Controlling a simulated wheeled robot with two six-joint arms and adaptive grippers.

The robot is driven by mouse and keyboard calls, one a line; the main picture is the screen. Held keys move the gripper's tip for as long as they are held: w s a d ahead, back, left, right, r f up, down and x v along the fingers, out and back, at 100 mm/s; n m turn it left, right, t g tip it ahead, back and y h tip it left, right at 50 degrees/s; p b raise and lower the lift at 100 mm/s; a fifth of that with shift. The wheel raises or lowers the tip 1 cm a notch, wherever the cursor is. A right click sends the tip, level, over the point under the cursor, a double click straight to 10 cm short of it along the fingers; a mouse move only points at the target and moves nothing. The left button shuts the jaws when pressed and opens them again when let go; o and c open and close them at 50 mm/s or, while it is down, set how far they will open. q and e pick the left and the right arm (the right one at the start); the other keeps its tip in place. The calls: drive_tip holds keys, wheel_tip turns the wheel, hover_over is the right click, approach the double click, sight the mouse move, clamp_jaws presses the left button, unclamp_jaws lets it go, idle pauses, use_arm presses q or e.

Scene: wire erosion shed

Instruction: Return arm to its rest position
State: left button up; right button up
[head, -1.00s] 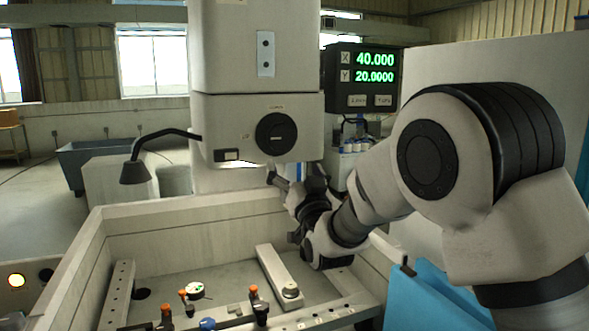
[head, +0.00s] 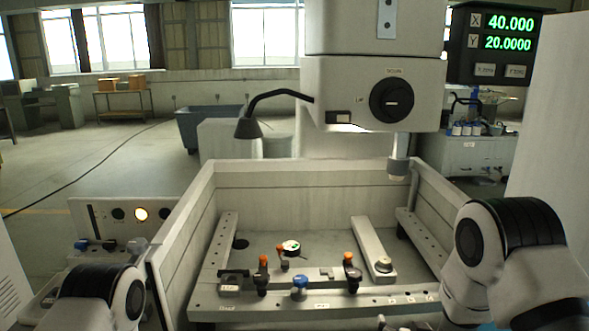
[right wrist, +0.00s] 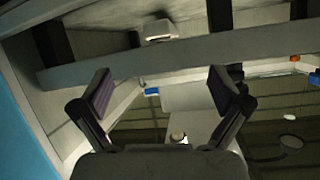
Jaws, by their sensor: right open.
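My right arm (head: 500,250) is folded back at the right side of the head view, outside the tank. My right gripper (right wrist: 163,92) shows in the right wrist view with its two dark finger pads spread wide and nothing between them. In the head view it is at most a sliver at the bottom edge, right of centre. My left arm (head: 105,290) shows at the lower left of the head view, and its gripper is out of the picture.
The open tank (head: 290,198) holds a slotted frame with several orange-topped clamps (head: 350,272), a blue knob (head: 299,286) and a small round part (head: 291,246). The machine head (head: 370,92) hangs above its back. A readout (head: 497,45) stands at upper right. A lit panel (head: 118,220) is at left.

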drive_tip(key=s+f+g, duration=0.4)
drive_tip(key=s+f, duration=0.7)
drive_tip(key=f, duration=0.2)
drive_tip(key=s+f+g, duration=0.2)
drive_tip(key=s+g, duration=0.1)
drive_tip(key=s, duration=0.6)
drive_tip(key=s+f+n+g, duration=0.1)
drive_tip(key=s+f+g, duration=0.2)
drive_tip(key=s, duration=0.6)
drive_tip(key=s+f+n+g+y+b, duration=0.1)
drive_tip(key=s+f+g, duration=0.1)
drive_tip(key=s, duration=0.6)
drive_tip(key=shift+s+a+f+g, duration=0.15)
drive_tip(key=shift+s+a+g, duration=0.2)
drive_tip(key=shift+g, duration=0.45)
